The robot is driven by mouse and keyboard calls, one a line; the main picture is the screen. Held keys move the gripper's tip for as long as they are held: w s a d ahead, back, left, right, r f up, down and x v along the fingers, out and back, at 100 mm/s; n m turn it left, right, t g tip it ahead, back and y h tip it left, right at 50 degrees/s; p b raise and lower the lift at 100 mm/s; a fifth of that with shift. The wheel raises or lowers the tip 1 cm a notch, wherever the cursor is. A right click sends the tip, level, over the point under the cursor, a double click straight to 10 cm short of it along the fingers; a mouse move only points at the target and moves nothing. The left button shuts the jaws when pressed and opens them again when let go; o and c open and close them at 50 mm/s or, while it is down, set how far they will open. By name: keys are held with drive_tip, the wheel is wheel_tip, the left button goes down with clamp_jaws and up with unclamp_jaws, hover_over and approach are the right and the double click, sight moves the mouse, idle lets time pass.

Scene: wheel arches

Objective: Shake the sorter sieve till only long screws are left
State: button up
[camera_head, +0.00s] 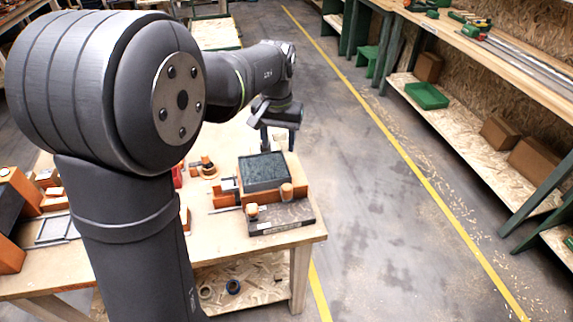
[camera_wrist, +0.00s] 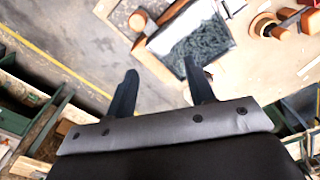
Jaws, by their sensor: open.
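The sorter sieve (camera_head: 262,171) is a dark tray-like box with a grey mesh-like surface in a wooden frame. It stands at the right end of the workbench. It also shows in the wrist view (camera_wrist: 203,42), with many small dark grey pieces in it; I cannot tell long screws from short ones. Orange-brown knobs (camera_head: 286,190) stand at its front corner. My gripper (camera_wrist: 158,80) is open and empty, its two dark fingers apart. In the head view, my gripper (camera_head: 264,138) is just behind the sieve's far edge, partly hidden by the wrist. I see no contact.
The wooden workbench (camera_head: 225,247) carries a wire rack (camera_head: 55,230) and several orange-brown blocks at left. A small round wooden part (camera_head: 208,170) lies left of the sieve.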

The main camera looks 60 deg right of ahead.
sight(287, 187)
drive_tip(key=s+f+n, duration=0.1)
drive_tip(key=n, duration=0.1)
drive_tip(key=s+a+f+n, duration=0.1)
drive_tip(key=n, duration=0.2)
drive_tip(key=s+f+n, duration=0.1)
drive_tip(key=n, duration=0.1)
drive_tip(key=shift+a+f, duration=0.35)
drive_tip(key=shift+f, duration=0.05)
drive_tip(key=n, duration=0.1)
drive_tip(key=s+f+n, duration=0.1)
drive_tip(key=shift+a+f+n, duration=0.1)
drive_tip(key=shift+a+n, duration=0.2)
drive_tip(key=shift+n, duration=0.1)
wheel_tip(287, 187, down, 8)
drive_tip(key=shift+f, duration=0.2)
drive_tip(key=c, duration=0.8)
